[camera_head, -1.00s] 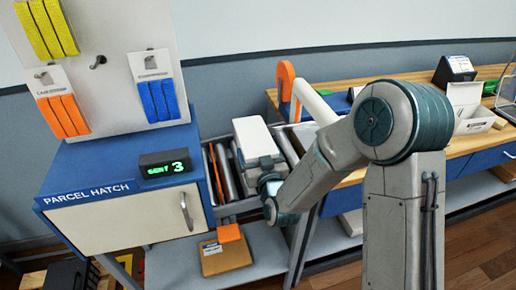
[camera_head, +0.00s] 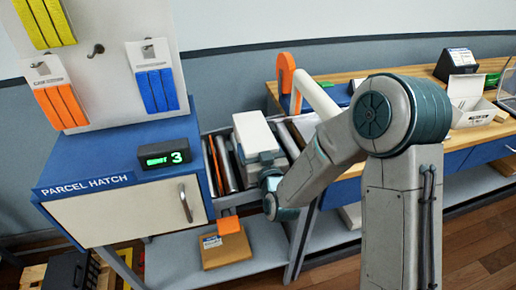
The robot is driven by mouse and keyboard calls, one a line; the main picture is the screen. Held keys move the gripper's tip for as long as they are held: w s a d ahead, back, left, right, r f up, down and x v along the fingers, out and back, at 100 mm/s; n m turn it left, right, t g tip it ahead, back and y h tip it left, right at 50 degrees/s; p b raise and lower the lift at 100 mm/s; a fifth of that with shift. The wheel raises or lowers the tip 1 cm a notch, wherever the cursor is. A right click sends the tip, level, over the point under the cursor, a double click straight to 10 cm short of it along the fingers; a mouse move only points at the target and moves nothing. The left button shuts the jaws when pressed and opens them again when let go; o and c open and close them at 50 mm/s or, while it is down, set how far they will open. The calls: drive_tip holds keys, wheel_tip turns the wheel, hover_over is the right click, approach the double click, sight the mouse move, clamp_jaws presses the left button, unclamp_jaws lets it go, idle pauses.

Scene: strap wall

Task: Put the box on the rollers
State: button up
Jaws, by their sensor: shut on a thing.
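The white box (camera_head: 256,132) is over the roller track between the blue hatch cabinet and the wooden bench. My gripper (camera_head: 264,160) is at the box's near side and shut on it; the fingertips are hard to make out. The rollers (camera_head: 226,165) are grey cylinders left of the box, and more show to its right. The box hides the middle rollers, and I cannot tell whether it touches them.
The parcel hatch (camera_head: 122,215) is closed, with a display (camera_head: 168,157) reading 3 on top. Coloured straps hang on the panel (camera_head: 100,95). A brown parcel (camera_head: 227,252) lies on the low shelf. The wooden bench (camera_head: 400,95) is at right.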

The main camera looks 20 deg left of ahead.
drive_tip(key=shift+f, duration=0.25)
drive_tip(key=o, duration=1)
drive_tip(key=shift+s+b, duration=0.1)
drive_tip(key=shift+b, duration=0.2)
